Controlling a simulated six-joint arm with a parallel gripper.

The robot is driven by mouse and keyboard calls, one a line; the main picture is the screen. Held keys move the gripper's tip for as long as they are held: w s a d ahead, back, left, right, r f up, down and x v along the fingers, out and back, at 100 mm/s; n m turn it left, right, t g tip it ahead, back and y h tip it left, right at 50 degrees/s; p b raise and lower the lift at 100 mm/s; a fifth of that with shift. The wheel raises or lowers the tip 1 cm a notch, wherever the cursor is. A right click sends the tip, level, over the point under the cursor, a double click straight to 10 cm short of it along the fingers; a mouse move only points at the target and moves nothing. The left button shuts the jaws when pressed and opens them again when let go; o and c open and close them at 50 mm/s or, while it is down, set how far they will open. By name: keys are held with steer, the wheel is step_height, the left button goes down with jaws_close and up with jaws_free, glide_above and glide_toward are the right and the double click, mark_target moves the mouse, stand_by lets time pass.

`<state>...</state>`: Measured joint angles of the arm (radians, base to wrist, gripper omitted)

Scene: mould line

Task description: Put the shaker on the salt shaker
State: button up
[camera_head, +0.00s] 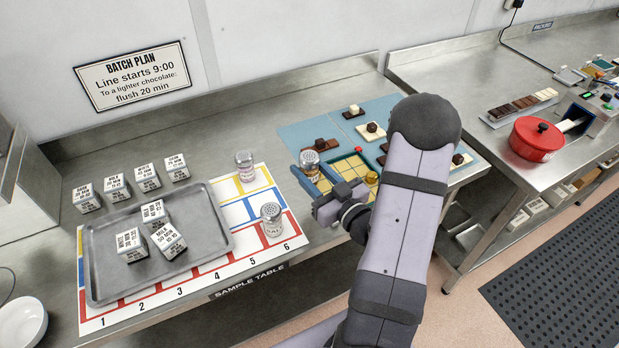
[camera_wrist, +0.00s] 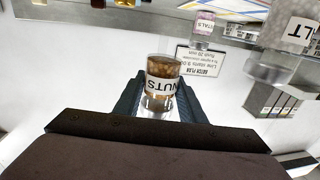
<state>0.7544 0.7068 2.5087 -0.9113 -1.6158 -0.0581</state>
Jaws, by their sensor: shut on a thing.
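My gripper (camera_head: 318,187) is shut on a shaker marked NUTS, which has brown contents. In the wrist view the nuts shaker (camera_wrist: 162,82) sits between the two fingers, its label upside down in the picture. In the head view the held nuts shaker (camera_head: 309,160) is over the left part of the blue mat. The salt shaker (camera_wrist: 291,38) is at the right of the wrist view, partly cut off, with "LT" showing. It appears to be the nearer shaker (camera_head: 271,219) on the sample mat, left of my gripper and apart from it.
A petals shaker (camera_wrist: 203,24) stands behind; it appears to be the farther shaker (camera_head: 245,165) on the mat. A grey tray (camera_head: 100,272) with several labelled blocks lies to the left. A mould frame (camera_head: 305,182) and chocolates on the blue mat (camera_head: 300,132) lie beside my arm.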

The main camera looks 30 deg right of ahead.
steer(key=shift+r, duration=0.55)
